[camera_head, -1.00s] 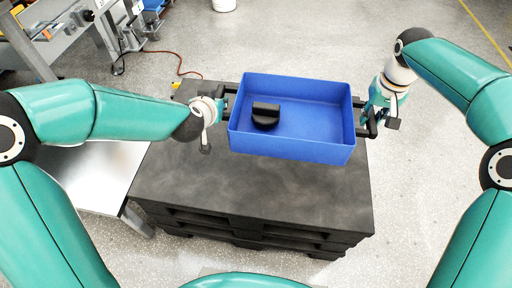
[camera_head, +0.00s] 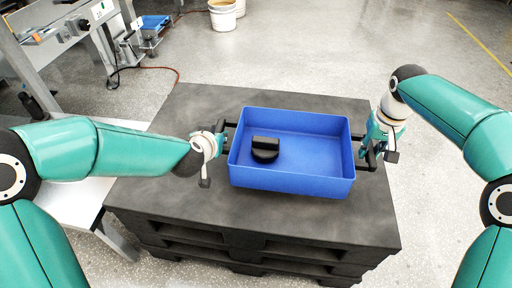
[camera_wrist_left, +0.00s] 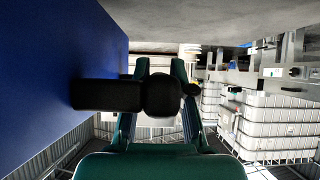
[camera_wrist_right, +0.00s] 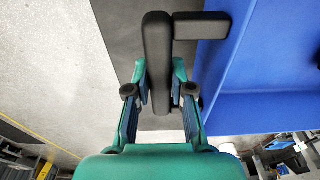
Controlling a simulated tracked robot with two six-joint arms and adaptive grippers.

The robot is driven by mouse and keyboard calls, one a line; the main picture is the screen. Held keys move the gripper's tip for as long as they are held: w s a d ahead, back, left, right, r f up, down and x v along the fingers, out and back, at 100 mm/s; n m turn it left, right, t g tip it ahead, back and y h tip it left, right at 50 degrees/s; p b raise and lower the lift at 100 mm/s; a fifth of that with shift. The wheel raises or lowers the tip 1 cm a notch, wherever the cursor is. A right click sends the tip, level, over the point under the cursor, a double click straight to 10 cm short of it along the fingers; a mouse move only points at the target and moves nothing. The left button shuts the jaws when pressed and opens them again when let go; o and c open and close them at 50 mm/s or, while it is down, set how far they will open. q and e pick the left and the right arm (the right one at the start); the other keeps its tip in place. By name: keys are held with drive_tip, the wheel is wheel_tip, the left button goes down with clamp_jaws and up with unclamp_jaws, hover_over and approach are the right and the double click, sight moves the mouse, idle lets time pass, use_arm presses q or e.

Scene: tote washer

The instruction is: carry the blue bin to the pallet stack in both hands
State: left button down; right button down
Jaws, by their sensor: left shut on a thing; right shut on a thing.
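The blue bin (camera_head: 325,184) is an open box with a black object (camera_head: 265,149) lying inside, toward its left. Black handles stick out from its left and right sides. My left gripper (camera_head: 221,140) is shut on the left handle, which also shows in the left wrist view (camera_wrist_left: 110,95). My right gripper (camera_head: 371,150) is shut on the right handle, which shows as a black bar in the right wrist view (camera_wrist_right: 158,65). The bin looks level over the black pallet stack (camera_head: 190,219). I cannot tell whether its bottom touches the top pallet.
A metal table (camera_head: 75,203) stands against the left of the stack. A workbench (camera_head: 62,35) is at the back left, with an orange cable (camera_head: 170,70) on the floor. White buckets (camera_head: 223,16) stand at the back. The floor right of the stack is open.

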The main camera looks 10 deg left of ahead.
use_arm(q)
drive_tip(key=shift+f, duration=0.15)
use_arm(e)
drive_tip(key=shift+f, duration=0.2)
